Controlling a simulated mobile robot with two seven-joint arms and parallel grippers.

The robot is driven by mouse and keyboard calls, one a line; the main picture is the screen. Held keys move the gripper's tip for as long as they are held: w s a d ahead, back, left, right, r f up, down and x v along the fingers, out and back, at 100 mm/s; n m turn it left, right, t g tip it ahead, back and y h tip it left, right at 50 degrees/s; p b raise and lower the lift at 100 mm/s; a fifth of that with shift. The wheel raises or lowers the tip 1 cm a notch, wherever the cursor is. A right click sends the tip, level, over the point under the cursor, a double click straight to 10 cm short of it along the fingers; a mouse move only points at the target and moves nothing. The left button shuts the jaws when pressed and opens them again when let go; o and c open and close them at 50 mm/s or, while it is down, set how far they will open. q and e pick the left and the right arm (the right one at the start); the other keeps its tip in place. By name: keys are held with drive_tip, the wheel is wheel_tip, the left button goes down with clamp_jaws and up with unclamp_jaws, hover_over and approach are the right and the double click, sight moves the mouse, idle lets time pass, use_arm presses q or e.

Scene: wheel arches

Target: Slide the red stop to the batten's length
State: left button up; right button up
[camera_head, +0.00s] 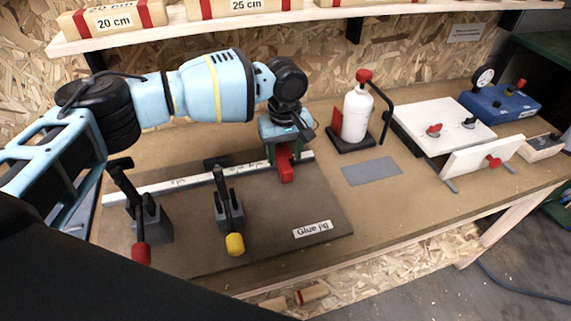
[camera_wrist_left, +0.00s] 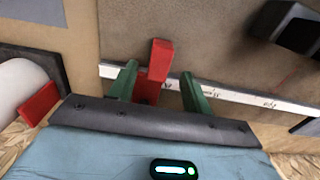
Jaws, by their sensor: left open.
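The red stop (camera_head: 285,168) sits on the white scale rail (camera_head: 185,184) of the glue jig (camera_head: 285,205), near the rail's right end. My left gripper (camera_head: 283,151) is down over it. In the left wrist view the gripper's green fingers (camera_wrist_left: 158,88) stand open on either side of the red stop (camera_wrist_left: 158,62). The stop looks nearer to the left-hand finger there; I cannot tell if they touch. The rail (camera_wrist_left: 230,94) runs under the fingers, and its marks are too small to read. Battens labelled 20 cm (camera_head: 113,20) and 25 cm (camera_head: 246,5) lie on the shelf.
Two toggle clamps stand on the jig, one with a red handle (camera_head: 141,253) and one with a yellow handle (camera_head: 235,244). A white bottle (camera_head: 356,115) stands right of my gripper. A grey mat (camera_head: 371,171) lies bare. The shelf (camera_head: 180,33) overhangs the back.

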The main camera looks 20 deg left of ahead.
sight(285, 165)
use_arm(q)
drive_tip(key=shift+f, duration=2.4)
clamp_jaws()
